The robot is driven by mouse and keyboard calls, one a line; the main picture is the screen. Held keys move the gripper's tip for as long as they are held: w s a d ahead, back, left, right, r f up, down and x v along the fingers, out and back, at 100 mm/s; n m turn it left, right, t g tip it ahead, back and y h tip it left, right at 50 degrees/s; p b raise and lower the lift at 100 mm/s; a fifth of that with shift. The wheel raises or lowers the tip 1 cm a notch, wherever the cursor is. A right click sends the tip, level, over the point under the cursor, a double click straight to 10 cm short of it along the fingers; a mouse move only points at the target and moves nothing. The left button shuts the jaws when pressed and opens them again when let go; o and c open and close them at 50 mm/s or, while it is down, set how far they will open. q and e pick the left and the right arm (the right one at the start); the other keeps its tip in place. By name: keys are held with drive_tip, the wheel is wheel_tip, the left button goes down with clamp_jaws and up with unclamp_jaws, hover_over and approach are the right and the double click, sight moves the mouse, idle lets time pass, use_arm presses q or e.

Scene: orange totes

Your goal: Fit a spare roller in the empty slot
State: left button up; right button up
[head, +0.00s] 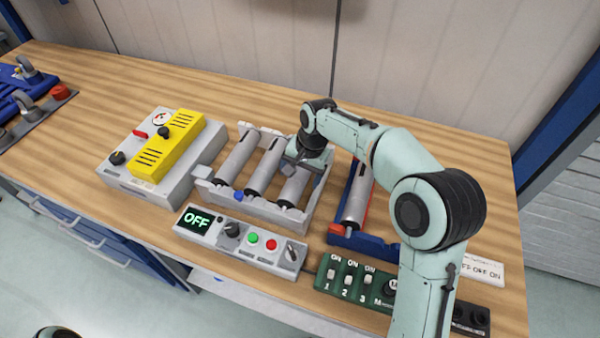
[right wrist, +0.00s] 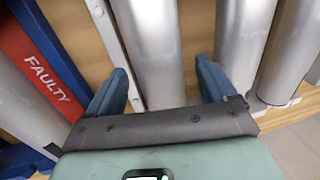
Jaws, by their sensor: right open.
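A light grey roller frame (head: 290,212) stands mid-table in the head view, holding silver rollers side by side: a left one (head: 236,158), a middle one (head: 264,170) and a right one (head: 292,187). My right gripper (head: 303,165) is open over the right end of the frame and hides part of it. In the right wrist view, its blue fingers (right wrist: 162,92) stand on either side of a silver roller (right wrist: 150,45); I cannot tell if they touch it. No clearly empty slot shows.
A blue tray (head: 370,246) with a silver roller (head: 357,198) stands right of the frame; its red FAULTY panel (right wrist: 40,65) shows in the wrist view. A control box (head: 240,240) reading OFF and a green switch box (head: 345,288) lie in front. A yellow-topped unit (head: 165,145) stands left.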

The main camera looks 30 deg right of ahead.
use_arm(q)
drive_tip(key=shift+w+r+p, duration=0.3)
drive_tip(key=shift+r+p, duration=0.2)
drive_tip(key=shift+r, duration=0.05)
drive_tip(key=shift+w+r+p, duration=0.25)
drive_tip(key=shift+r+p, duration=0.2)
drive_tip(key=shift+r, duration=0.1)
use_arm(e)
wheel_tip(320, 180, up, 13)
drive_tip(key=s+d, duration=0.1)
drive_tip(key=s, duration=0.1)
drive_tip(key=shift+d, duration=0.25)
drive_tip(key=shift+f, duration=0.2)
